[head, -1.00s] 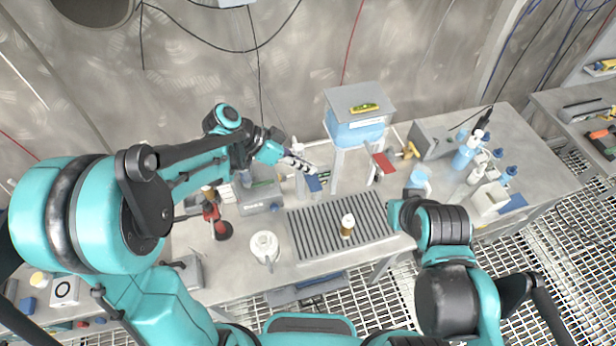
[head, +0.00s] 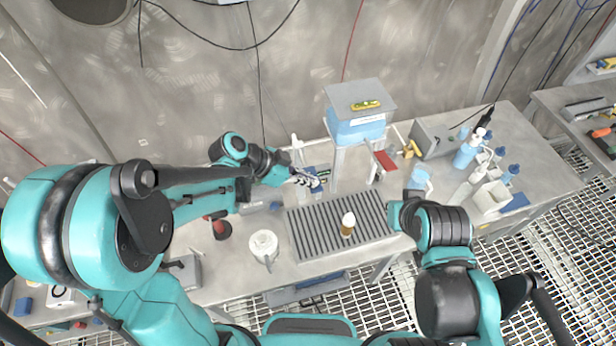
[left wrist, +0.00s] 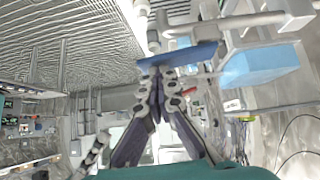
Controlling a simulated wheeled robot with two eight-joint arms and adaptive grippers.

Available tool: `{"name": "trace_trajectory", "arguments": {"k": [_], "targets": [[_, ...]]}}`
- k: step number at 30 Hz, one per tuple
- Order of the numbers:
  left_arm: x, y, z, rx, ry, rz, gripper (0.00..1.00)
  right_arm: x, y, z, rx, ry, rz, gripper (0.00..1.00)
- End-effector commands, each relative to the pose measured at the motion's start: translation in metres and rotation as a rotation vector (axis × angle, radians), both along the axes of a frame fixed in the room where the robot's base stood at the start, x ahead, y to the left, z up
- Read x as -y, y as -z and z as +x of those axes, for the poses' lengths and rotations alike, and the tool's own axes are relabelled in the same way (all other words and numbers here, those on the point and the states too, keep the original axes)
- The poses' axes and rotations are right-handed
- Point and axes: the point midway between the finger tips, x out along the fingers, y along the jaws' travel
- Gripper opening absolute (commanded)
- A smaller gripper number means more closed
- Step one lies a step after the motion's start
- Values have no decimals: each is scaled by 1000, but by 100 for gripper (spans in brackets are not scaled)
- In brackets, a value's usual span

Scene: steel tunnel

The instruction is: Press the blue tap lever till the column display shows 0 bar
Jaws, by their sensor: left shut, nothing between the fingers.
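The blue tap lever (head: 318,188) is a small flat blue plate on a pale pipe fitting, left of the tank stand. My left gripper (head: 315,183) is shut and empty, with its fingertips over the lever and partly covering it. In the left wrist view the blue lever (left wrist: 192,54) lies across the fingertips of my left gripper (left wrist: 160,72); they look touching or very close. I cannot pick out the column display or a reading on it.
A tank of blue liquid (head: 357,130) on a stand and a red lever (head: 384,160) are to the right. A grooved drain tray (head: 300,235) holds a small brown bottle (head: 347,228). A white round container (head: 263,245) stands at front left. Bottles crowd the bench's right.

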Motion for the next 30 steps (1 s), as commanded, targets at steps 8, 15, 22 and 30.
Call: {"name": "trace_trajectory", "arguments": {"k": [8, 15, 22, 30], "targets": [[1, 8, -4, 47, 1, 17, 0, 0, 11, 0, 0, 0, 0, 0], [1, 8, -4, 46, 1, 17, 0, 0, 11, 0, 0, 0, 0, 0], [1, 8, -4, 45, 0, 17, 0, 0, 11, 0, 0, 0, 0, 0], [1, 8, -4, 45, 0, 17, 0, 0, 11, 0, 0, 0, 0, 0]]}}
